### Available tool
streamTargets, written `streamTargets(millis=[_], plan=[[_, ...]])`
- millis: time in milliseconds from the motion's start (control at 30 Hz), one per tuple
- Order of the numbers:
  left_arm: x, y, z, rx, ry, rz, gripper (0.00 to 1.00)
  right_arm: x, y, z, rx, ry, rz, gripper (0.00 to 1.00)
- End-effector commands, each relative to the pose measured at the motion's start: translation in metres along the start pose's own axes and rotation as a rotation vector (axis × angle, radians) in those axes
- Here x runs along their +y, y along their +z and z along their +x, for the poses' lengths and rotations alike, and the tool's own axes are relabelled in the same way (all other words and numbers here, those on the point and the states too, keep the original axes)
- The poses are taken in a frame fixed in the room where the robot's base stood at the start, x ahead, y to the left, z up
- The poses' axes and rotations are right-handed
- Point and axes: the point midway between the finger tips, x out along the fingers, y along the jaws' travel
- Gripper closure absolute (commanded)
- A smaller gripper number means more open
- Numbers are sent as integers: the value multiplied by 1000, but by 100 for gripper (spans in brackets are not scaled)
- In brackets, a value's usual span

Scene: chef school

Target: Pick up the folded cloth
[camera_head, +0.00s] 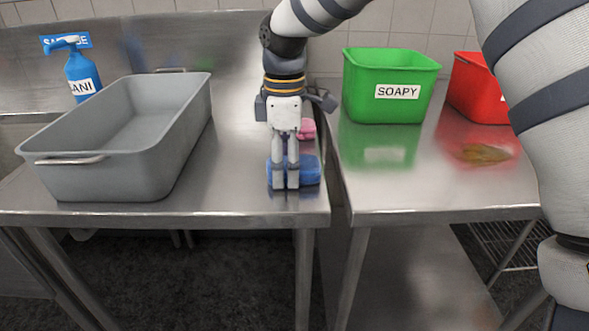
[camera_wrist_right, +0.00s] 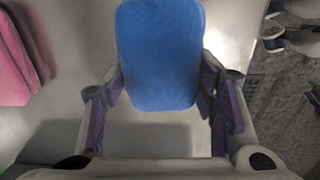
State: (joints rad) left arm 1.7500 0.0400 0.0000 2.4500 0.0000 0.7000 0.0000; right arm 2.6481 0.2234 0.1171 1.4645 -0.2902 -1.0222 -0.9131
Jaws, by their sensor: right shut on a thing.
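The folded cloth (camera_head: 307,169) is blue and lies at the right front part of the left steel table in the head view. In the right wrist view the blue cloth (camera_wrist_right: 160,55) fills the space between the fingers. My right gripper (camera_head: 286,186) points down at the cloth, and its fingers cover part of it. In the right wrist view the right gripper (camera_wrist_right: 165,100) has its purple-padded fingers on both sides of the cloth's near end, shut on it. I cannot tell whether the cloth is clear of the table. My left gripper is not in view.
A pink item (camera_head: 307,129) lies just behind the cloth. A grey tub (camera_head: 165,140) and a blue sanitizer bottle (camera_head: 82,75) stand to the left. A gap separates the tables.

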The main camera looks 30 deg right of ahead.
Motion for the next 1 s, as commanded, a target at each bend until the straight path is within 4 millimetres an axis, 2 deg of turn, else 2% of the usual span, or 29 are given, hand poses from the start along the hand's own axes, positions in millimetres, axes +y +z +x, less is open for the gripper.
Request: streamTargets(millis=[267, 367, 433, 600, 667, 800, 867, 1000], plan=[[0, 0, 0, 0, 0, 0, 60, 0, 0, -6, 0, 0, 0, 70], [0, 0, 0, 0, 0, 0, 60, 1, -1, -21, 0, 2, -1, 70], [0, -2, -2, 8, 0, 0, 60, -3, 0, -38, 2, 4, -2, 70], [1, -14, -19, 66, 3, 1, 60, -41, 4, -88, 7, 15, -3, 70], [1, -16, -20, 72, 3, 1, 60, -56, 6, -102, 5, 12, -3, 70], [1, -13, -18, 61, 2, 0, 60, -101, 10, -113, -1, -4, -5, 70], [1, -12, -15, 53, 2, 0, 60, -108, 8, -106, -6, -42, -16, 70], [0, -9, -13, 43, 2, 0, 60, -117, 9, -111, -9, -37, -16, 70]])
